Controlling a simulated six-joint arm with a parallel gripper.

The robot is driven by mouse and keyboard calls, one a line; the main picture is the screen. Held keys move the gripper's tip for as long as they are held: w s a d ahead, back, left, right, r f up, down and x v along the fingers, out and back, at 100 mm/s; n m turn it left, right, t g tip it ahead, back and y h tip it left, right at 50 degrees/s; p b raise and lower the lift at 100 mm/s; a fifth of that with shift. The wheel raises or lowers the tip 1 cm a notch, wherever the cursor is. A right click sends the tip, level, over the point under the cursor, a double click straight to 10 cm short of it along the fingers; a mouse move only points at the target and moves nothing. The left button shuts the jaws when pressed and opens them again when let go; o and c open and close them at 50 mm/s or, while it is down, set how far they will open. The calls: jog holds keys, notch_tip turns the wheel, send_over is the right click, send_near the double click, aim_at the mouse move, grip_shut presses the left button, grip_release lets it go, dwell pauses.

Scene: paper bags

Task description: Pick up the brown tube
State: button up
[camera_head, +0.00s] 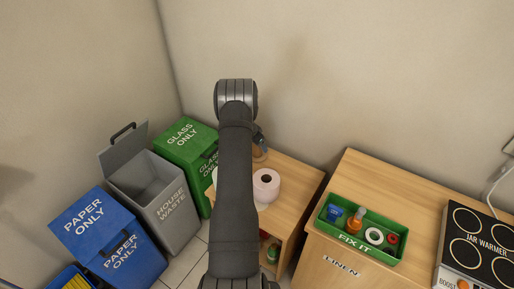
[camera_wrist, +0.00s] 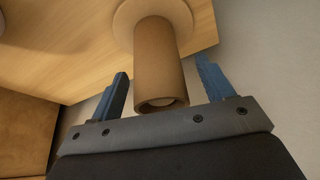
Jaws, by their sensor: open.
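The brown tube (camera_wrist: 158,68) is a hollow cardboard-like cylinder, with its open end towards my gripper in the wrist view. Its other end meets a round tan disc (camera_wrist: 128,22) on the wooden surface. My gripper (camera_wrist: 162,80) is open, with one blue finger on each side of the tube and gaps between. In the head view, a small part of the tube (camera_head: 260,152) seems to show beside my wrist. My arm hides much of that area.
A pink-white paper roll (camera_head: 266,186) stands on the low wooden table (camera_head: 300,185) close by. Green, grey and blue bins stand left. A green tray (camera_head: 350,248) of small items lies on the cabinet (camera_head: 400,190) at right, beside a hotplate (camera_head: 478,240).

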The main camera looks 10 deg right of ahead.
jog(key=shift+w+f, duration=0.1)
jog(key=shift+f, duration=0.1)
jog(key=c, duration=1)
jog(key=shift+c, duration=0.2)
